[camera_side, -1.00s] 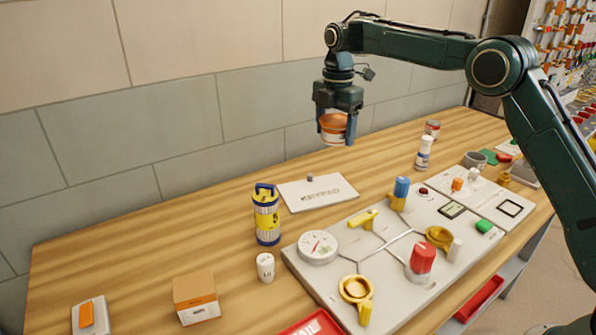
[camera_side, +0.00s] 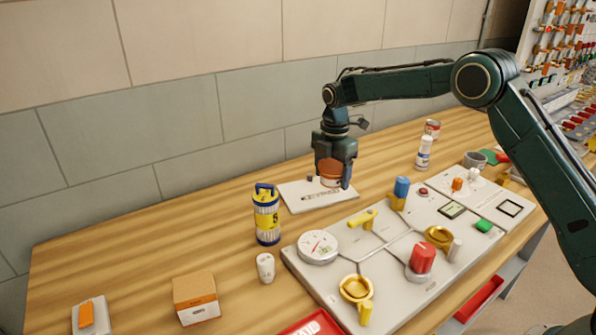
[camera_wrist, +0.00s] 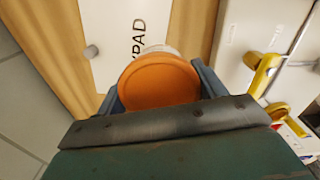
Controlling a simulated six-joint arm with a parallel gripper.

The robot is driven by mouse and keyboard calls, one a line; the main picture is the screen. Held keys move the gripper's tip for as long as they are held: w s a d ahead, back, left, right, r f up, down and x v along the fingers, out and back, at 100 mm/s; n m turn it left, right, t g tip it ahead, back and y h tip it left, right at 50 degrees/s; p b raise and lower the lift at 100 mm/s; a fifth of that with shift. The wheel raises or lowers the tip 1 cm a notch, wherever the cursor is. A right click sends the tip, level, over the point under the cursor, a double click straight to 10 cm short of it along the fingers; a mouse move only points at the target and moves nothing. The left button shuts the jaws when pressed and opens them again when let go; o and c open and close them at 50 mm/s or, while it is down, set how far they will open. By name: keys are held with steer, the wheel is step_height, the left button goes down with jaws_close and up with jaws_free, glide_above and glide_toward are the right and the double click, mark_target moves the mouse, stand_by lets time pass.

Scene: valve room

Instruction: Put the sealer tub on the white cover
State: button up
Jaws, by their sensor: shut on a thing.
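The sealer tub (camera_side: 331,176) is a small orange-lidded tub, held between the fingers of my gripper (camera_side: 333,181). In the wrist view its round orange lid (camera_wrist: 158,82) fills the space between the two fingers. The white cover (camera_side: 304,199) is a flat plate marked KEYPAD with a small grey knob; it also shows in the wrist view (camera_wrist: 112,68). The tub is at the cover's right part, low over it or touching it; I cannot tell which. The tub and gripper hide part of the cover.
A blue-and-yellow canister (camera_side: 266,216) stands left of the cover. The valve panel (camera_side: 385,262), with yellow and red handles, lies in front and to the right. A white bottle (camera_side: 424,153) stands behind on the right. The table left of the canister is mostly clear.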

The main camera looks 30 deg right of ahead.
mark_target(333, 165)
steer(key=shift+f, duration=2.8)
steer(key=o, duration=1.2)
steer(key=shift+f, duration=0.15)
step_height(333, 165, up, 12)
steer(key=shift+r, duration=0.2)
